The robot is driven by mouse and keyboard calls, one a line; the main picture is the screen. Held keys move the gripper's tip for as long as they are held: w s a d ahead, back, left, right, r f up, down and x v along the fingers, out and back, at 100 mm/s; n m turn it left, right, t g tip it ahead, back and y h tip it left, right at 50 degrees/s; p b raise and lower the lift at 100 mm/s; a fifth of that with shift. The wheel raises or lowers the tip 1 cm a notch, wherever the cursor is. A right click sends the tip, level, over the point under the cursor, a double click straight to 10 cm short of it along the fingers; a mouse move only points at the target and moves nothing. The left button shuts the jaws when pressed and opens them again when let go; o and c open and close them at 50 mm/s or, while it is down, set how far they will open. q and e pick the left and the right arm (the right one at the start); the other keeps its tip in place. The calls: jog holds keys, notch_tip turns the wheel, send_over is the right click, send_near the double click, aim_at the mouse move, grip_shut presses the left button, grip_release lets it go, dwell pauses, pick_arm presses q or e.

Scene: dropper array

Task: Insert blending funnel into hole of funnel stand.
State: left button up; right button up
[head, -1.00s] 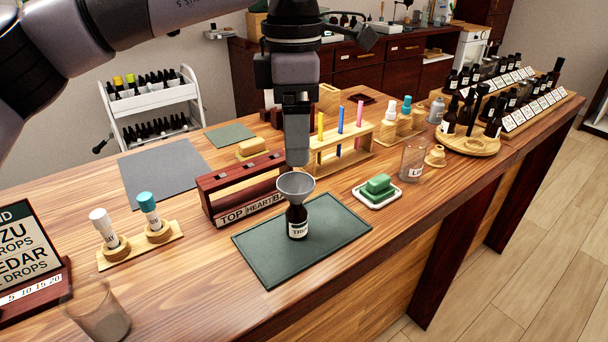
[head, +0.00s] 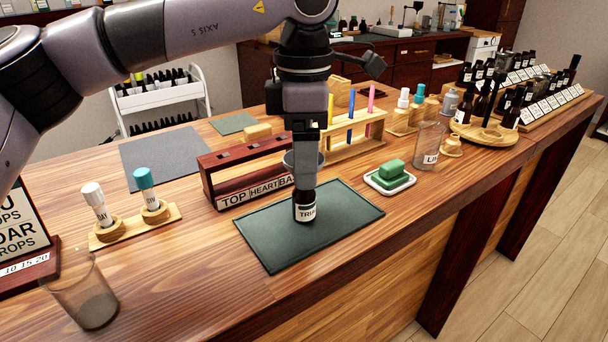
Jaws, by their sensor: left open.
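The grey blending funnel (head: 288,161) sits in the mouth of a dark labelled bottle (head: 304,214), which stands upright on the dark green mat. My left gripper (head: 305,187) points down in front of the funnel and hides most of it; only parts of its rim show at the sides. The gripper is open, and its fingers overlap the bottle's upper part in the head view. I cannot tell whether they touch the funnel. A small wooden stand (head: 452,147) beside the glass beaker may be the funnel stand; its hole is not clear. My right gripper is not in view.
A dark red rack (head: 218,171) stands close behind left, and a wooden rack with coloured tubes (head: 358,147) behind right. Green soap on a white dish (head: 390,178) and a glass beaker (head: 428,145) are to the right. The mat's front part (head: 290,255) is clear.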

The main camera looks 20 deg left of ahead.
pick_arm(q)
jog(key=c, duration=0.8)
notch_tip(320, 180, up, 6)
jog(key=p, duration=0.5)
jog(key=shift+r, duration=0.1)
